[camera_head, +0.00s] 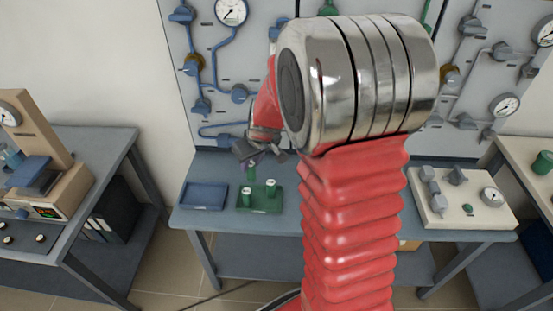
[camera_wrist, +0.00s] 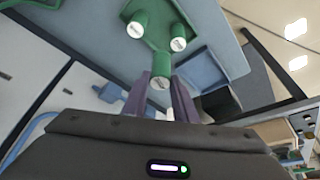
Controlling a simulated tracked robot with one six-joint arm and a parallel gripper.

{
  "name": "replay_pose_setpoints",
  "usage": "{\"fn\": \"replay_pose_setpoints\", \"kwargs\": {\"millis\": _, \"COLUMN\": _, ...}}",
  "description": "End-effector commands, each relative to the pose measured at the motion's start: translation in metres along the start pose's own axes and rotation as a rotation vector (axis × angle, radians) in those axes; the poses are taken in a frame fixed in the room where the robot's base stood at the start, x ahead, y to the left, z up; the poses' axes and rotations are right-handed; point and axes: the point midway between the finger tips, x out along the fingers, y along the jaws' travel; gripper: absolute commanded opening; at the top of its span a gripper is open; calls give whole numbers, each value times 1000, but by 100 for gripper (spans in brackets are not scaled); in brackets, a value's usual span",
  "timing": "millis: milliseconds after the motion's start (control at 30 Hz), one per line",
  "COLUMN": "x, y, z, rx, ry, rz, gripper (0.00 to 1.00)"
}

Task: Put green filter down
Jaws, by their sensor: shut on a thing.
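My gripper (camera_head: 250,162) is over the back part of the middle bench, and its purple fingers also show in the wrist view (camera_wrist: 160,98). It is shut on a green filter (camera_wrist: 159,83) with a pale round end, which shows between the fingers. In the head view the held green filter (camera_head: 251,173) hangs below the fingers, close to the back edge of a green tray (camera_head: 262,208). Two more green filters with pale tops, a left one (camera_head: 246,191) and a right one (camera_head: 270,187), stand on that tray. Whether the held filter touches the tray is unclear.
An empty-looking blue tray (camera_head: 204,195) lies left of the green tray on the grey bench (camera_head: 220,219). A pale panel with valves and a gauge (camera_head: 462,205) lies at the right. A pipe-and-gauge wall panel (camera_head: 205,75) stands behind. My red arm hides the bench middle.

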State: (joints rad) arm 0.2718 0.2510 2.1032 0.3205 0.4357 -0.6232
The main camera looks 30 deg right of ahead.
Motion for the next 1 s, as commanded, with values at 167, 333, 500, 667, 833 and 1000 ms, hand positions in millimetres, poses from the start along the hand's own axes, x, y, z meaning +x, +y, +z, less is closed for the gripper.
{"fn": "replay_pose_setpoints", "kwargs": {"millis": 167, "x": 3, "y": -46, "z": -14, "rx": 24, "ry": 0, "rz": 11, "gripper": 3}}
{"fn": "replay_pose_setpoints", "kwargs": {"millis": 333, "x": 3, "y": -84, "z": -24, "rx": 50, "ry": 1, "rz": 22, "gripper": 3}}
{"fn": "replay_pose_setpoints", "kwargs": {"millis": 500, "x": 3, "y": -107, "z": -28, "rx": 69, "ry": 0, "rz": 29, "gripper": 3}}
{"fn": "replay_pose_setpoints", "kwargs": {"millis": 667, "x": 3, "y": -112, "z": -29, "rx": 77, "ry": 0, "rz": 32, "gripper": 3}}
{"fn": "replay_pose_setpoints", "kwargs": {"millis": 833, "x": 3, "y": -111, "z": -29, "rx": 78, "ry": 0, "rz": 32, "gripper": 3}}
{"fn": "replay_pose_setpoints", "kwargs": {"millis": 1000, "x": 3, "y": -111, "z": -29, "rx": 78, "ry": -1, "rz": 32, "gripper": 3}}
